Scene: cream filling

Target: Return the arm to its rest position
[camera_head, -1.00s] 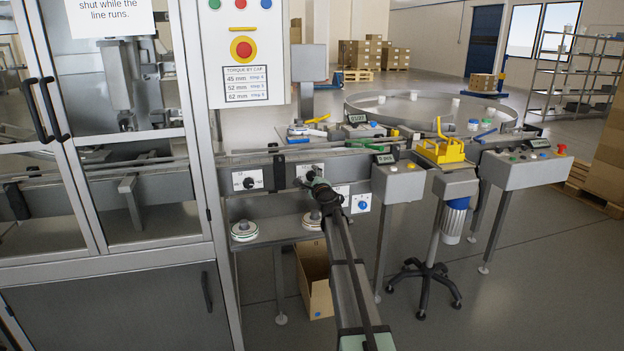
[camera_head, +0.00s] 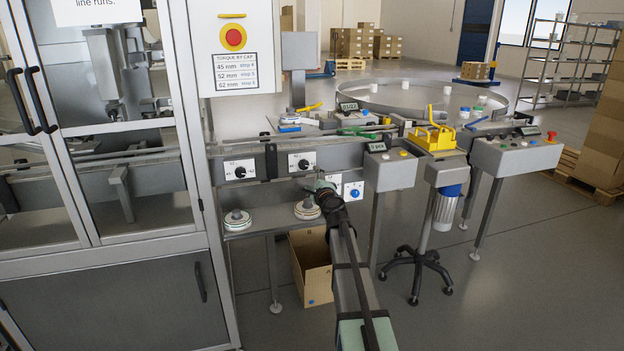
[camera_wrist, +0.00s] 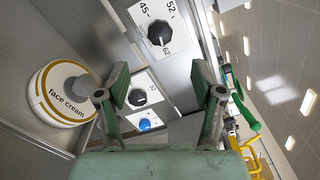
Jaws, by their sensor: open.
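My gripper (camera_head: 318,186) is in front of the machine's rail, just below and right of a white dial panel (camera_head: 312,157) with a black knob. In the wrist view my gripper (camera_wrist: 158,92) has its two fingers spread, with nothing between them. A large black knob (camera_wrist: 160,33) on a panel marked 45, 52 and 62 shows above the fingers, apart from them. A smaller black knob (camera_wrist: 137,97) and a blue knob (camera_wrist: 145,124) show beyond the gap. My arm reaches forward from the bottom of the head view.
A "face cream" disc (camera_wrist: 62,95) lies left of the fingers. Two such discs sit on the lower shelf (camera_head: 270,222). An open cardboard box (camera_head: 312,268) stands below. A yellow-topped stand (camera_head: 434,138) and a button console (camera_head: 518,153) are to the right, with open floor in front.

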